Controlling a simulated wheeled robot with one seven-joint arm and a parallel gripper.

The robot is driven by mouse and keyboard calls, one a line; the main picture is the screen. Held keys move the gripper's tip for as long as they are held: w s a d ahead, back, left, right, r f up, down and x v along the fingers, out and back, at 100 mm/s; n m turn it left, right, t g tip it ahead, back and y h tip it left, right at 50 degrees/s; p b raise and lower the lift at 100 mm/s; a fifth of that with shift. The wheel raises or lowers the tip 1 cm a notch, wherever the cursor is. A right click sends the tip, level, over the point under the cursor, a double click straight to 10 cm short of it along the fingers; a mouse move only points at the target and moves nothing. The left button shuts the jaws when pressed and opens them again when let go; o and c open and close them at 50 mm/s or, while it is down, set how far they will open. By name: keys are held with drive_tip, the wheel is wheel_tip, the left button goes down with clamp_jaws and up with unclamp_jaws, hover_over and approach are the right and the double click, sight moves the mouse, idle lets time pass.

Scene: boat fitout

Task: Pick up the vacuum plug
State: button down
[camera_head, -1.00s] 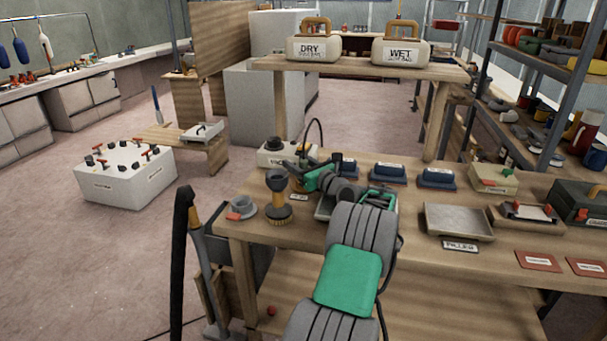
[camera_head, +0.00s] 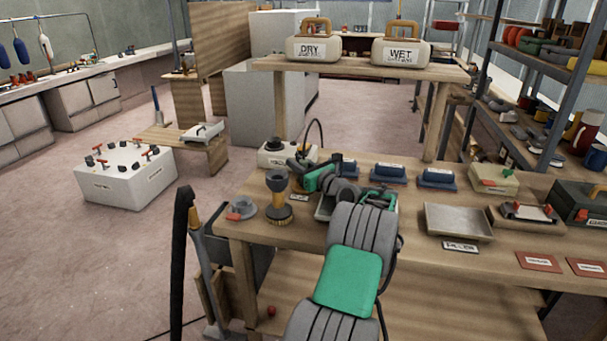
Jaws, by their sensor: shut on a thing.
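My gripper (camera_head: 300,164) is at the back left of the wooden workbench (camera_head: 262,233), just in front of a white box with a dark knob (camera_head: 272,158). It is small in the view and partly hidden by my green and dark wrist. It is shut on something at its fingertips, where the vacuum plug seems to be. The plug's own shape cannot be made out. A thin black cord (camera_head: 320,128) arches up from behind the gripper. A small label (camera_head: 299,197) lies on the bench below it.
A metal tray (camera_head: 459,221) and blue blocks (camera_head: 388,173) lie to the right. A raised shelf (camera_head: 360,66) carries the DRY and WET containers.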

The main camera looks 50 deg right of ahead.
wheel_tip(320, 180, up, 10)
drive_tip(key=p, duration=0.3)
drive_tip(key=shift+r, duration=0.15)
idle(0.3)
